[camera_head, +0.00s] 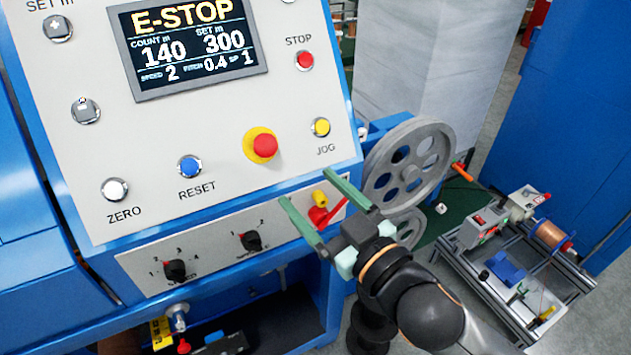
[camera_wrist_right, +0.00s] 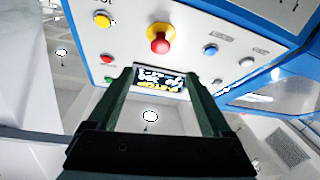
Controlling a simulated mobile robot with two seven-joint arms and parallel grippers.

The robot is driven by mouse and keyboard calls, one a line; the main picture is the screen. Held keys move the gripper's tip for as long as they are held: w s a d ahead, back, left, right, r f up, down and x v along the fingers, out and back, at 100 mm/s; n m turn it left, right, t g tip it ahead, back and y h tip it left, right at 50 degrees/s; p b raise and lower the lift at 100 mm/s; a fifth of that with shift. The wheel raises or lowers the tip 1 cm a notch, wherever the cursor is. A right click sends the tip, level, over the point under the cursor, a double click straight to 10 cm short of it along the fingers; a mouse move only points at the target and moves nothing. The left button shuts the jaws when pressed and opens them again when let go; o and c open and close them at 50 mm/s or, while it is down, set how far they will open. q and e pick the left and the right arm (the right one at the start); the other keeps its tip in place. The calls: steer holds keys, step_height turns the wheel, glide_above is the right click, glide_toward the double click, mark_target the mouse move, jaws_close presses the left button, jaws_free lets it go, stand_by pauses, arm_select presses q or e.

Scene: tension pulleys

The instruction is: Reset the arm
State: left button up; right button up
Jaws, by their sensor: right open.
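My right gripper (camera_head: 322,216) is open and empty, with two green fingers, in front of the lower edge of the control panel (camera_head: 215,200). It stands below and right of the red emergency-stop button (camera_head: 262,146) on its yellow collar, apart from it. The screen (camera_head: 188,45) reads E-STOP, count 140, set 300. In the right wrist view, the two fingers (camera_wrist_right: 165,85) frame the screen (camera_wrist_right: 160,80), and the red emergency-stop button (camera_wrist_right: 159,38) is above. A red lever (camera_head: 330,213) with a yellow part shows between the fingers. My left gripper is not in view.
The panel has a blue RESET button (camera_head: 189,167), a white ZERO button (camera_head: 115,189), a yellow JOG button (camera_head: 320,127) and a red STOP button (camera_head: 305,60). Grey pulley wheels (camera_head: 411,163) stand right of the panel. A framed cart (camera_head: 500,290) with a copper spool (camera_head: 550,235) stands at right.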

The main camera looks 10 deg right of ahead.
stand_by(0.5)
steer(key=s+d+f+m+g+h, duration=0.1)
steer(key=d+f+m+g+h, duration=0.1)
steer(key=f, duration=0.9)
steer(key=s+d+f+m+g+h, duration=0.1)
steer(key=d+f+g, duration=0.15)
steer(key=f, duration=0.95)
steer(key=s+d+f+m+g+h, duration=0.1)
steer(key=s+d+f, duration=0.2)
steer(key=s+f, duration=0.3)
steer(key=s+d+f+m+g+h, duration=0.1)
steer(key=s+d+f, duration=0.2)
steer(key=f, duration=0.6)
steer(key=s, duration=0.2)
steer(key=shift+s, duration=0.4)
